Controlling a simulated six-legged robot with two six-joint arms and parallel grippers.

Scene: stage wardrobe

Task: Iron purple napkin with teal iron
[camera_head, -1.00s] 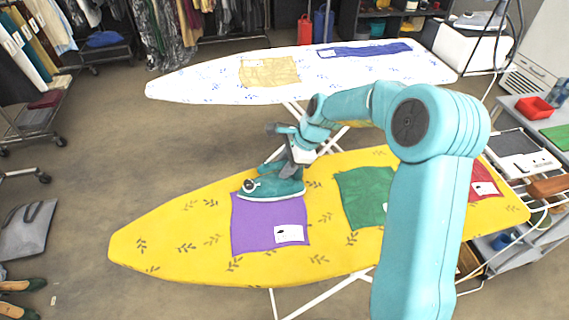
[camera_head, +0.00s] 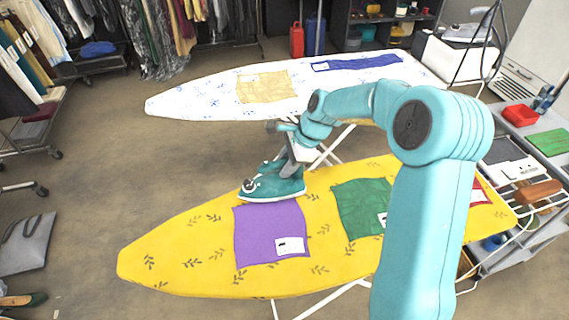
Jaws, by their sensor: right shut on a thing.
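The purple napkin (camera_head: 268,230) lies flat on the yellow ironing board (camera_head: 170,250), with a white label near its lower right corner. The teal iron (camera_head: 275,187) stands sole-down at the napkin's far edge, its tip pointing left. Its sole seems to overlap the top of the napkin; exact contact is hard to tell. My right gripper (camera_head: 283,152) is shut on the iron's handle from above, and the fingers partly hide the handle. My left gripper is not in view.
A green napkin (camera_head: 360,207) lies to the right on the same board, and a red one (camera_head: 479,193) is mostly behind my arm. Behind stands a white board (camera_head: 200,100) with a tan cloth (camera_head: 264,86) and a blue cloth (camera_head: 355,62). A cluttered trolley (camera_head: 520,235) stands right.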

